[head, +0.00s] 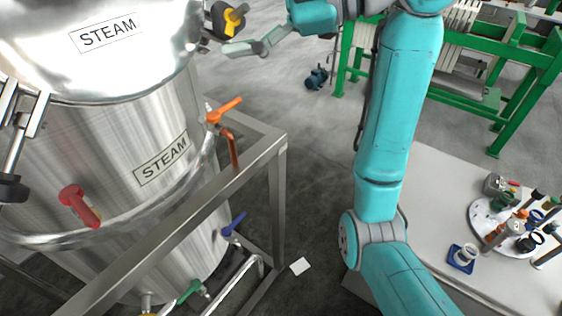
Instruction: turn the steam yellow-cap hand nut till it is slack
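The steel tank labelled STEAM (120,140) fills the left of the head view. The hand nut with the yellow cap (234,19) sits on a dark clamp fitting at the tank's upper right rim. My gripper (240,47) is just below and to the right of the nut, with a finger reaching left toward the tank. It looks apart from the nut, with nothing visible in it. The angle does not show how far its fingers are apart.
An orange-handled valve (226,108) and a red handle (80,206) stick out from the tank. A steel frame rail (190,205) runs in front. A blue handle (234,224) is lower down. A white table (440,200) with a round tray of parts is at right; a green frame (510,85) stands behind.

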